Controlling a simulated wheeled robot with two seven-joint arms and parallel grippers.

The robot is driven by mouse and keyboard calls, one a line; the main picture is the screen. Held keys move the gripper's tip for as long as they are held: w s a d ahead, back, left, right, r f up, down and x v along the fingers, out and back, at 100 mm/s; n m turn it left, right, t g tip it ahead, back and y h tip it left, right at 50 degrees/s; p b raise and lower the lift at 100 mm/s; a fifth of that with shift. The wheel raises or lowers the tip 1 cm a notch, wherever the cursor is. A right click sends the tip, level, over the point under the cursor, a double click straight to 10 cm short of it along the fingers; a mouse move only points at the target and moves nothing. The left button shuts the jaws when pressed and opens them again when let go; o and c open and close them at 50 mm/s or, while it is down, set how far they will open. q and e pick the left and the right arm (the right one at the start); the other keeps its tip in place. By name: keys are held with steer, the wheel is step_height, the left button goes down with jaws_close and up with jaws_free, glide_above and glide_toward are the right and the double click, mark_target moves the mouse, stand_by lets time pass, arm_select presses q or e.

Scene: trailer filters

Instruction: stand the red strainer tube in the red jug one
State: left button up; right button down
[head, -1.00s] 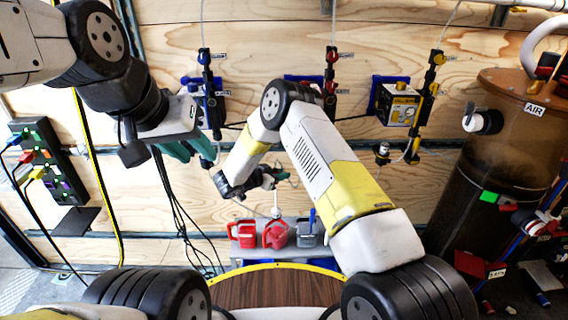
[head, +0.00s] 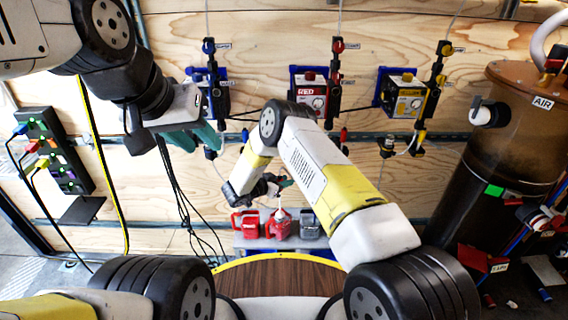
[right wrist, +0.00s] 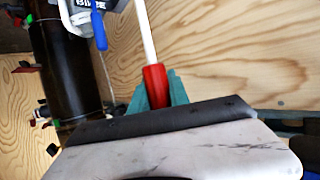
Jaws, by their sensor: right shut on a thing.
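My right gripper (head: 284,184) is shut on the red grip of the strainer tube, above the row of jugs. In the right wrist view the red grip (right wrist: 155,84) sits between the teal fingers, and its white shaft (right wrist: 145,32) runs out of the top edge. In the head view the white shaft (head: 280,213) shows over the middle red jug (head: 279,229); I cannot tell whether its lower end is inside. Another red jug (head: 245,223) stands to the left. My left gripper (head: 194,139) is open and empty near the wall.
A grey jug (head: 309,226) stands right of the red ones; a blue tube (right wrist: 99,30) shows by it in the right wrist view. Wall-mounted pump units (head: 403,98) hang behind. A large brown tank (head: 515,130) stands at the right. Dark cables hang below my left gripper.

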step_height(320, 180, down, 7)
stand_by(0.8)
steer(key=shift+f, duration=0.85)
stand_by(0.7)
steer(key=c, duration=1.2)
jaws_free()
steer(key=shift+o, duration=0.2)
steer(key=shift+a, duration=0.1)
steer(key=v, duration=0.7)
steer(key=shift+s+a, duration=0.15)
steer(key=shift+s, duration=0.1)
steer(key=shift+r, duration=0.15)
